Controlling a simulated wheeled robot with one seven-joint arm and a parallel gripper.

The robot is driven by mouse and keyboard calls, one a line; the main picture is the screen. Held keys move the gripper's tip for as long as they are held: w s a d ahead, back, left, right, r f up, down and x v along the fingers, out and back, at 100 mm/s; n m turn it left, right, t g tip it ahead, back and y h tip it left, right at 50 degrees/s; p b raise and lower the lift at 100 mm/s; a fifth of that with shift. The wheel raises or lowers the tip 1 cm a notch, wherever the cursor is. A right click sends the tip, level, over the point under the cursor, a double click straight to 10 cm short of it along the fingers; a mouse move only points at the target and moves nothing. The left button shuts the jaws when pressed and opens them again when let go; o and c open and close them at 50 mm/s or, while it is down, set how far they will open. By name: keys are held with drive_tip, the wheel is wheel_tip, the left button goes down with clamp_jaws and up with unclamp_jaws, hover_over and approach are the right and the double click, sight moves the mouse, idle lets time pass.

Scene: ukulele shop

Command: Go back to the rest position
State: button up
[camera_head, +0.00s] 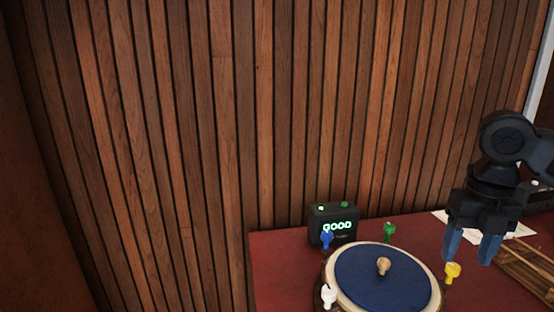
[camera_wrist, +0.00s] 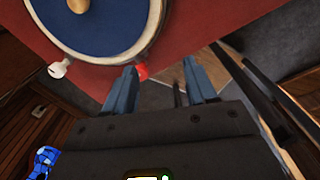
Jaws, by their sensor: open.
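My gripper (camera_head: 471,248) is at the right of the head view, fingers pointing down above the red tabletop (camera_head: 283,276). Its two blue-grey fingers are apart, with nothing held between them. In the wrist view my gripper (camera_wrist: 158,92) also shows an open gap, with a red peg (camera_wrist: 142,70) visible beyond the left fingertip. A round drum-like object (camera_head: 362,280) with a blue top and a wooden knob (camera_head: 383,265) stands on the table, left of my gripper.
Blue (camera_head: 327,239), green (camera_head: 389,231), yellow (camera_head: 453,271) and white (camera_head: 328,296) pegs surround the round object. A black box (camera_head: 333,223) reading "GOOD" stands behind it. A wooden rack (camera_head: 527,268) lies at right. A slatted wall (camera_head: 215,130) closes the back.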

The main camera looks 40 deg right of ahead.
drive_tip(key=w+a+r+m+t+y, duration=0.25)
drive_tip(key=w+a+t, duration=0.25)
drive_tip(key=w+a, duration=0.45)
drive_tip(key=w+a+r+m+t+y, duration=0.1)
drive_tip(key=w+a+r+t+y, duration=0.2)
drive_tip(key=w+a, duration=0.65)
drive_tip(key=w+a+r+m+t, duration=0.4)
drive_tip(key=w+a+m+t, duration=0.45)
drive_tip(key=a+m, duration=0.2)
drive_tip(key=s+a+f+m+h, duration=0.3)
drive_tip(key=s+f+m, duration=0.4)
drive_tip(key=s+f, duration=0.15)
drive_tip(key=s+a+f+m+h, duration=0.35)
drive_tip(key=s+f+m, duration=0.25)
drive_tip(key=s+f, duration=0.25)
drive_tip(key=s+d+f+g, duration=0.1)
drive_tip(key=s, duration=0.9)
drive_tip(key=s+d+n, duration=0.1)
drive_tip(key=s+d, duration=0.1)
drive_tip(key=s, duration=0.9)
drive_tip(key=shift+d+f+n+g+y, duration=0.3)
drive_tip(key=shift+f+g+y, duration=0.05)
drive_tip(key=shift+f+y, duration=0.05)
